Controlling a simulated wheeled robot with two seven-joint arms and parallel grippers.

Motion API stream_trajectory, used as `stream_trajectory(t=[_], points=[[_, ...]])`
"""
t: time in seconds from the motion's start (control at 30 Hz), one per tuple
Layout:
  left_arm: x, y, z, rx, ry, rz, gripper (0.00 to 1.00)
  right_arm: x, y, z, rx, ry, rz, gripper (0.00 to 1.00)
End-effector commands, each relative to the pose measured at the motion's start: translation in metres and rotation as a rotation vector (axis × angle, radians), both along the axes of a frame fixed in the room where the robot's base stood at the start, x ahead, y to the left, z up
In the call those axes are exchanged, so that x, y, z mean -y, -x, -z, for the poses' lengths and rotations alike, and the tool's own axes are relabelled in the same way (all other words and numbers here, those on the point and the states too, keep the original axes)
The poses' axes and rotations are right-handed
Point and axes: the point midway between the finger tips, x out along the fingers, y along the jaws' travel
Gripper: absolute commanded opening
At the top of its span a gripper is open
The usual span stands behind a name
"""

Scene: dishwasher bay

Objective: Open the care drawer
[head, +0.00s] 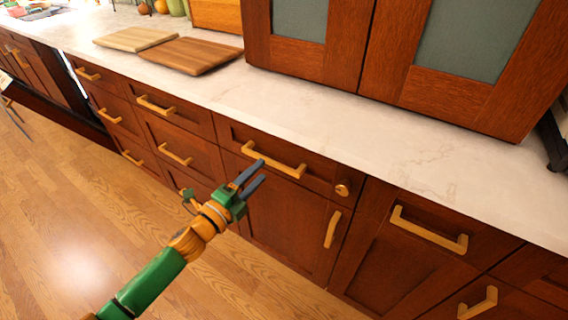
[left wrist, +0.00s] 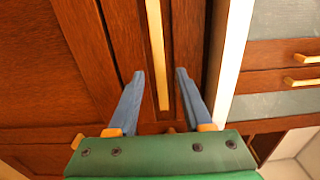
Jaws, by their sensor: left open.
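A dark red-brown wooden drawer (head: 320,174) sits under the counter, in front of my left gripper (head: 262,169). No label shows, so I cannot tell whether it is the care drawer. Its front looks closed. It has a long light-wood bar handle (head: 273,160) and a round brass-coloured knob (head: 342,188) at its right end. My left gripper is open, its blue fingers pointing at the handle. In the left wrist view the handle (left wrist: 157,55) lies ahead, lined up with the gap between the fingertips (left wrist: 160,74). Contact is not visible. My right gripper is out of view.
Several other drawers and doors with similar handles line the counter, including a door handle (head: 332,229) below and a wide handle (head: 429,230) to the right. Two cutting boards (head: 187,54) lie on the pale counter (head: 250,95). Upper cabinets (head: 340,45) stand on it. The wooden floor is clear.

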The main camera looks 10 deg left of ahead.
Motion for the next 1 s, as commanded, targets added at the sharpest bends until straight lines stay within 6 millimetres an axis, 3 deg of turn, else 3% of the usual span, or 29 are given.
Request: stream_trajectory(t=[0.3, 0.67, 0.87, 1.0], points=[[0.017, -0.049, 0.0, -0.004, 0.006, -0.004, 0.5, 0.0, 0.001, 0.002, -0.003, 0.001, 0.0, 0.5], [0.02, -0.056, 0.0, -0.008, 0.007, -0.004, 0.5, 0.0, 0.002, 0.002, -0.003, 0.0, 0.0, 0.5], [0.02, -0.056, 0.0, -0.008, 0.007, -0.004, 0.0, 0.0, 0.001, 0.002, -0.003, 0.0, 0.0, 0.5], [0.02, -0.055, 0.0, -0.008, 0.007, -0.004, 0.0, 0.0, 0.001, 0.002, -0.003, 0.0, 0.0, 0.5]])
